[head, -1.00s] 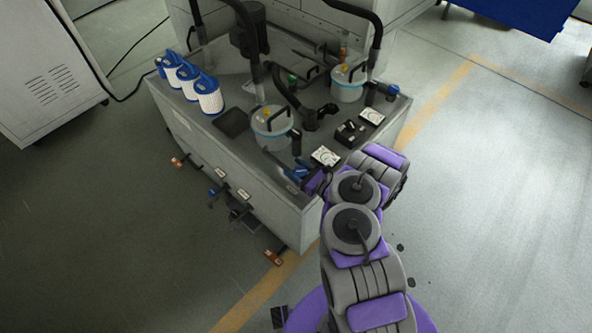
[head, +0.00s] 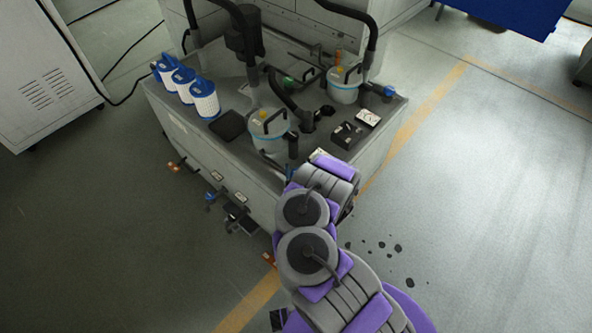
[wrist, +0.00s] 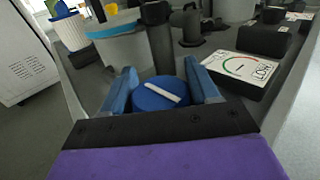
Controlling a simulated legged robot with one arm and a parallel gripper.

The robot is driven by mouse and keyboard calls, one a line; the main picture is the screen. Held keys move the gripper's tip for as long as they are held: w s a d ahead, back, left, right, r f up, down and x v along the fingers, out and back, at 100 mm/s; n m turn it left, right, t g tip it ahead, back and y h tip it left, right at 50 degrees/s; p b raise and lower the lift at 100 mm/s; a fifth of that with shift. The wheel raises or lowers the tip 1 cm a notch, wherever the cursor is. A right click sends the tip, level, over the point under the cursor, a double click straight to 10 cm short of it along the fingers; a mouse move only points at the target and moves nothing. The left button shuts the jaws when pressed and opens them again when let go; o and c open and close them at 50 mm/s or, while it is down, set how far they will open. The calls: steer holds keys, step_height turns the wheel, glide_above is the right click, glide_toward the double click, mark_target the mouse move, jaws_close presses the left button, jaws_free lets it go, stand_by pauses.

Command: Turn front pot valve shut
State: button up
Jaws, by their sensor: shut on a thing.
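The front pot (head: 268,130) is a pale canister with a blue band and a dark handle, standing on the grey tank top. A blue round valve knob (wrist: 160,96) with a white bar shows in the wrist view. The bar slants from upper left to lower right. My gripper (wrist: 160,74) has its two blue fingers on either side of the knob, shut on it. In the head view my arm hides most of the gripper and the knob.
The rear pot (head: 343,86) stands farther back. Several white-and-blue filters (head: 204,98) and a black tray (head: 228,125) are at left. Dark hoses rise behind. The floor at right is mostly clear.

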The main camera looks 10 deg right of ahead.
steer(key=shift+m+h, duration=0.5)
steer(key=shift+h, duration=0.3)
steer(key=o, duration=1)
steer(key=shift+c, duration=0.2)
steer(key=shift+d, duration=0.1)
